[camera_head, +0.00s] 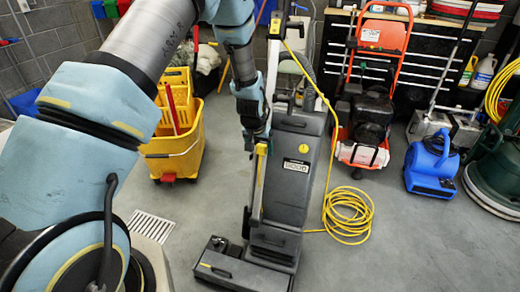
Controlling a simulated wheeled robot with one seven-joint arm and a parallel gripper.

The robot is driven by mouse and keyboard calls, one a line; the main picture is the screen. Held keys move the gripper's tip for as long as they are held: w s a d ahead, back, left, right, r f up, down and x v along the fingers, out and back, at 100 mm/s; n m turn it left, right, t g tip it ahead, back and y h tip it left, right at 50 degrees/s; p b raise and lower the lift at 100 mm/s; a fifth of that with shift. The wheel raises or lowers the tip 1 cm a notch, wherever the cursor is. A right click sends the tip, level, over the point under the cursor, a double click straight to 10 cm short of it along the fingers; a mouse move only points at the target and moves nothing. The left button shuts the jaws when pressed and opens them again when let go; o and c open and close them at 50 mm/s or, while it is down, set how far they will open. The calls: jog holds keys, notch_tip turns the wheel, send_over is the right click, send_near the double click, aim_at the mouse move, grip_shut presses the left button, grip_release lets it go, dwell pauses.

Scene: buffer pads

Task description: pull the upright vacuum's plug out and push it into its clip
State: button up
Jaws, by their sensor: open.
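The grey upright vacuum (297,150) stands in the middle of the floor, its wide dark head at the bottom. Its yellow cord (322,95) runs from near the handle down the right side to a loose coil (347,214) on the floor. My gripper (260,142) reaches down from above at the left side of the vacuum's body. It is open, beside a pale and yellow upright strip on the vacuum. I cannot make out the plug or its clip; whether my gripper touches the vacuum is unclear.
A yellow mop bucket (178,150) stands to the left, near a floor drain (150,226). An orange-framed machine (371,100) and a blue blower (431,166) stand to the right. Dark tool drawers (425,62) line the back. The floor right of the coil is clear.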

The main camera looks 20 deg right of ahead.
jog(key=b+v, duration=0.1)
jog(key=v, duration=1)
jog(key=a+r+n+p, duration=0.1)
jog(key=a+r, duration=0.2)
jog(key=a, duration=0.3)
jog(key=a+r+n+y+p, duration=0.1)
jog(key=a+r, duration=0.2)
jog(key=a, duration=0.3)
jog(key=a+r+n+p, duration=0.1)
jog(key=a+r, duration=0.1)
jog(key=a, duration=0.4)
jog(key=s+a+r+n+p, duration=0.1)
jog(key=s+a+r+n, duration=0.1)
jog(key=a, duration=0.6)
jog(key=s+a+r+n+g+y+p, duration=0.1)
jog(key=s+a+r+n, duration=0.1)
jog(key=s+a+r, duration=0.2)
jog(key=s+a, duration=0.3)
jog(key=a, duration=0.2)
jog(key=shift+r+y, duration=0.3)
